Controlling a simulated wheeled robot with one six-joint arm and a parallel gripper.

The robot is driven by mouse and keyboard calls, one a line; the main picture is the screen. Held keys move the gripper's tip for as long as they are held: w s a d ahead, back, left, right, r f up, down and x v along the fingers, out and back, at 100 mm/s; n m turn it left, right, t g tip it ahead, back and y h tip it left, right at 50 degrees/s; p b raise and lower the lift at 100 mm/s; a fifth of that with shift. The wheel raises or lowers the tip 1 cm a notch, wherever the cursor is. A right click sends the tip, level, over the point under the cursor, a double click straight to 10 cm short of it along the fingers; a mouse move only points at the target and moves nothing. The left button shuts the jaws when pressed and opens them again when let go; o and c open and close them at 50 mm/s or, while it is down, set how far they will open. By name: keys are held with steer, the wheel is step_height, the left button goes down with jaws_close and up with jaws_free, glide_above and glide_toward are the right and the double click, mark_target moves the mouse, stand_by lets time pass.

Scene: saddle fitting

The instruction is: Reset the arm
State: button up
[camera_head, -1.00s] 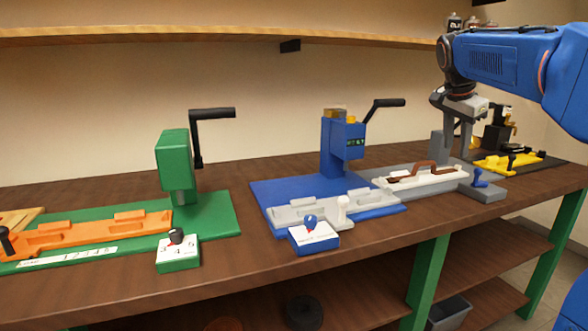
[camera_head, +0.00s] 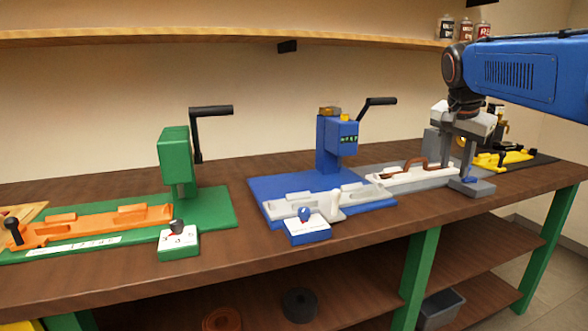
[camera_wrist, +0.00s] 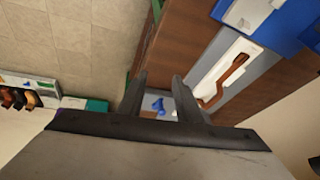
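My blue arm (camera_head: 520,72) reaches in from the right of the head view. My gripper (camera_head: 458,172) hangs from it, fingers down, over the right part of the bench by the grey fixture. In the wrist view my gripper (camera_wrist: 160,88) has its two dark fingers apart with nothing held. A small blue knob (camera_wrist: 158,104) shows beyond and between the fingers; I cannot tell the exact gap to it. A brown curved saddle-like piece (camera_head: 408,168) lies on a white holder on the grey fixture (camera_head: 440,178), left of the gripper; it also shows in the wrist view (camera_wrist: 222,80).
A blue press (camera_head: 338,145) and a green press (camera_head: 180,165) stand farther left on the wooden bench (camera_head: 130,284). A yellow fixture (camera_head: 505,158) is behind the gripper at right. An upper shelf (camera_head: 200,34) runs along the wall. The floor in front is open.

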steer(key=s+a+f+n+y, duration=0.1)
steer(key=s+a+f+n, duration=0.2)
steer(key=s+f, duration=0.5)
steer(key=s+a+f+n+y, duration=0.1)
steer(key=s+a+f+n, duration=0.3)
steer(key=s+f, duration=0.4)
steer(key=s+a+f+n+t, duration=0.1)
steer(key=s+a+f+n, duration=0.3)
steer(key=s+f, duration=0.5)
steer(key=s, duration=0.4)
steer(key=shift+s+n+y, duration=0.15)
steer(key=shift+n+y, duration=0.15)
steer(key=shift+y, duration=0.1)
